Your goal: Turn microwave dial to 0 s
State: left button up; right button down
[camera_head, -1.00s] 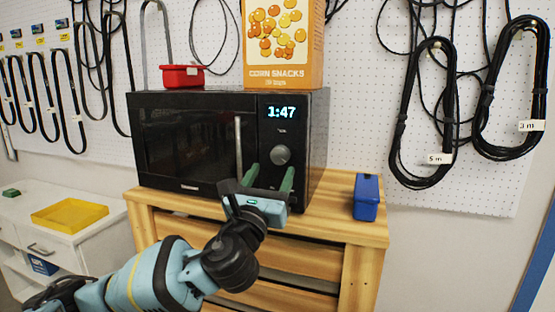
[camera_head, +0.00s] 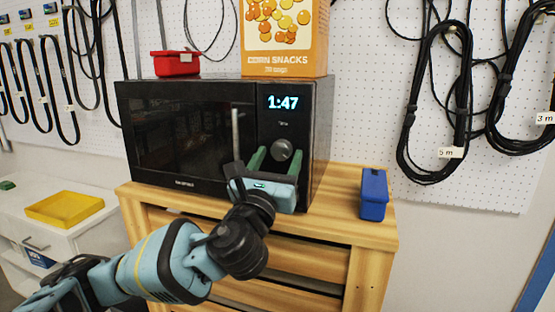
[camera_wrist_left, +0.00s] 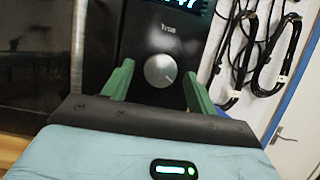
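The black microwave (camera_head: 180,135) stands on a wooden slatted stand. Its display (camera_head: 284,101) reads 1:47. The round grey dial (camera_head: 283,149) sits below the display, and it also shows in the left wrist view (camera_wrist_left: 160,70). My left gripper (camera_head: 277,158) is open in front of the control panel, with its green fingers pointing at the panel. In the left wrist view the fingers (camera_wrist_left: 157,80) stand apart on either side of and below the dial, with a gap to it. My right gripper is not in view.
A box of corn snacks (camera_head: 285,40) and a red container (camera_head: 176,63) stand on the microwave. Coiled black cables (camera_head: 436,110) hang on the pegboard. A yellow tray (camera_head: 65,209) is at left.

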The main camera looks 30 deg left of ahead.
pick_arm(q)
jog(key=c, duration=0.9)
jog(key=shift+c, duration=0.2)
jog(key=shift+n, duration=0.4)
